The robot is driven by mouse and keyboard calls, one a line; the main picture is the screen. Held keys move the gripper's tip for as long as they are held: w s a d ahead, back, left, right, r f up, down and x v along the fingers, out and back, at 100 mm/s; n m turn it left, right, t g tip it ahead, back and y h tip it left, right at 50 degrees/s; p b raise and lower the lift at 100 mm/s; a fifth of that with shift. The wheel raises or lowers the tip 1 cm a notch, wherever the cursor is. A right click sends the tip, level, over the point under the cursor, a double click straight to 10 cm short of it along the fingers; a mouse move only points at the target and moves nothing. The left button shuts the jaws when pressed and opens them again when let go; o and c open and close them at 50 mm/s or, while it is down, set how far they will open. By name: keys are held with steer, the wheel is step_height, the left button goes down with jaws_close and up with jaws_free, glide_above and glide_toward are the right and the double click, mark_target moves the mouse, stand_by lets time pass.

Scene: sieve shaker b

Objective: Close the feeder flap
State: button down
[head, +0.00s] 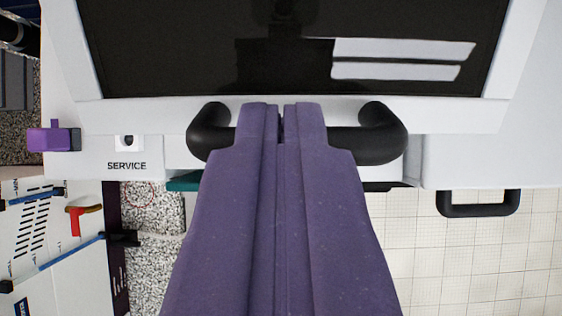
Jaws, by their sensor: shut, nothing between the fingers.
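A white-framed panel with a dark glossy window (200,60) fills the top of the view. It may be the feeder flap, but I cannot tell for sure. A thick black bar handle (382,135) runs across its lower edge. My purple gripper (281,112) is shut and empty, with its fingertips in front of the middle of this handle and hiding that part. I cannot tell whether the fingers touch the handle or how far the panel stands open.
A white strip marked SERVICE (127,166) has a small lock. A purple block (50,139) sticks out at left. A second black handle (478,210) projects at lower right. A red-handled item (76,220) lies at lower left. Pale tiled floor (430,260) shows at lower right.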

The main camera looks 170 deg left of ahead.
steer(key=shift+f+b, duration=0.15)
steer(key=shift+b, duration=0.15)
steer(key=w+f+t+b, duration=0.3)
steer(key=f+t+b, duration=0.6)
steer(key=b, duration=2.6)
steer(key=shift+w+f, duration=0.4)
steer(key=shift+f, duration=1.3)
